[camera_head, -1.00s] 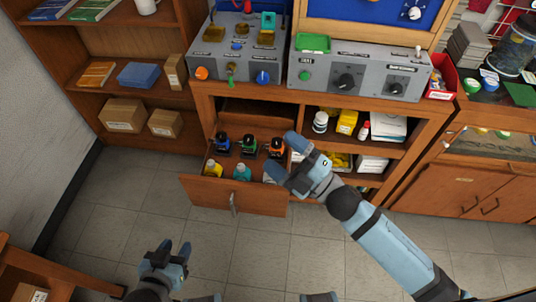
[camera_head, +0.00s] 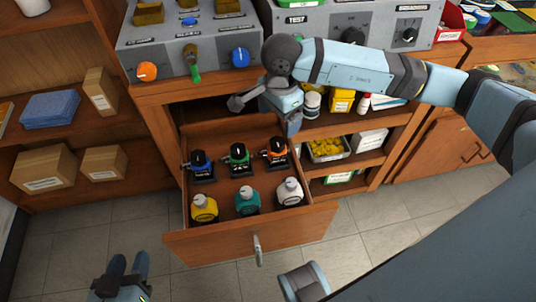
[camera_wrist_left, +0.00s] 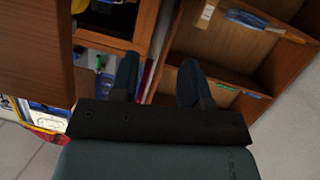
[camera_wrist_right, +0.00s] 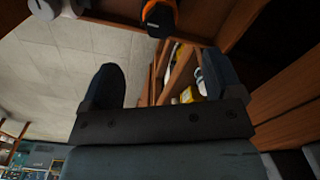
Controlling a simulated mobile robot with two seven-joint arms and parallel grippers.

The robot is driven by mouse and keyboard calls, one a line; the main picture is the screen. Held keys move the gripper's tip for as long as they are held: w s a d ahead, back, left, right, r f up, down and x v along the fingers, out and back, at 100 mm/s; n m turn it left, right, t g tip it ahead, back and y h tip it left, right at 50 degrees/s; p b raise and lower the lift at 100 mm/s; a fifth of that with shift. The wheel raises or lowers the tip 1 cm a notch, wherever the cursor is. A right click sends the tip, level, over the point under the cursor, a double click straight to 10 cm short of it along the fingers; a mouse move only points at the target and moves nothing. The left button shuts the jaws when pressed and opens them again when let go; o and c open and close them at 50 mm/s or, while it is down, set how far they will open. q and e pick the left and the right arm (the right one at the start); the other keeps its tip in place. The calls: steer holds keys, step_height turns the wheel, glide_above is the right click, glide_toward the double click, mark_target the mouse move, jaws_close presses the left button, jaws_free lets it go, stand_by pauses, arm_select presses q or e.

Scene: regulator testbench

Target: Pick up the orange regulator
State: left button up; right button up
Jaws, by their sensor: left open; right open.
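The orange regulator (camera_head: 277,152) stands at the right end of the back row in the open drawer, black with an orange ring. Its orange and black top (camera_wrist_right: 160,16) also shows at the top edge of the right wrist view. My right gripper (camera_head: 262,108) is open and empty, above the back right of the drawer, apart from the regulator. In the right wrist view its two fingers (camera_wrist_right: 165,85) are spread with nothing between them. My left gripper (camera_head: 128,268) is open and empty, low at the lower left, away from the drawer; its fingers (camera_wrist_left: 158,80) are spread.
A green regulator (camera_head: 239,158) and a blue regulator (camera_head: 200,165) stand left of the orange one. Yellow (camera_head: 204,208), teal (camera_head: 247,200) and white (camera_head: 290,192) bottles stand in front. The drawer front (camera_head: 250,237) juts out. Control boxes (camera_head: 190,45) sit above on the bench.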

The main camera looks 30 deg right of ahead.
mark_target(277, 141)
step_height(277, 141, down, 8)
steer(key=shift+s+b, duration=0.1)
steer(key=shift+b, duration=0.6)
step_height(277, 141, down, 4)
steer(key=shift+a+r+b, duration=0.1)
steer(key=shift+r+b, duration=0.1)
steer(key=shift+b, duration=0.4)
steer(key=shift+f, duration=0.55)
steer(key=shift+r, duration=0.1)
steer(key=c, duration=1.4)
arm_select(q)
step_height(277, 141, up, 5)
steer(key=w+d+t+h, duration=0.1)
steer(key=d+t+h, duration=0.1)
steer(key=shift+d+r+t, duration=0.2)
steer(key=shift+d+t, duration=0.05)
steer(key=shift+t, duration=0.15)
arm_select(e)
steer(key=shift+o, duration=0.2)
arm_select(q)
steer(key=shift+w, duration=0.1)
arm_select(e)
steer(key=shift+r, duration=0.1)
